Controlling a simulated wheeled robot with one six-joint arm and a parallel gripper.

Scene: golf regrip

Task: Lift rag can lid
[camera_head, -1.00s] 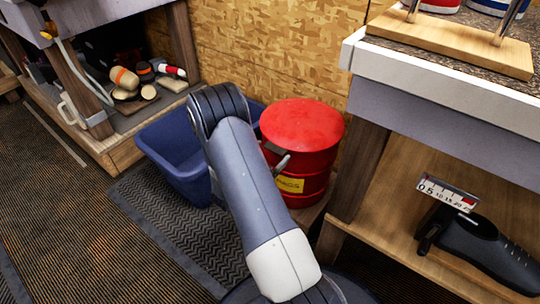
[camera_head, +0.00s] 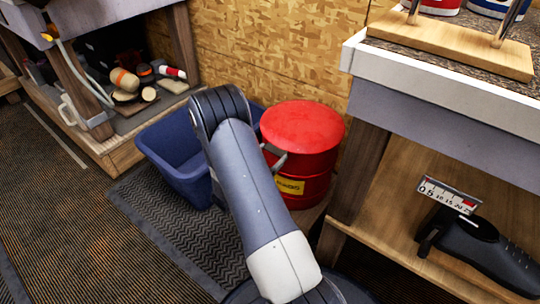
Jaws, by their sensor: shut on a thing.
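The red rag can (camera_head: 318,162) stands on the floor in the middle, with a yellow label (camera_head: 290,186) on its front. Its round red lid (camera_head: 303,125) is on top and looks level, with no clear gap under its edge. My arm reaches across the can's left side. My gripper (camera_head: 276,158) shows only in part, as grey metal beside my forearm at the front left edge of the lid. It is shut on the lid's edge. The exact contact is mostly hidden by my arm.
A blue bin (camera_head: 172,165) stands just left of the can, partly behind my arm. A bench (camera_head: 445,95) is close on the right, with a shoe-shaped black object (camera_head: 480,245) on its lower shelf. A plywood wall (camera_head: 285,50) is behind. Dark mats cover the floor.

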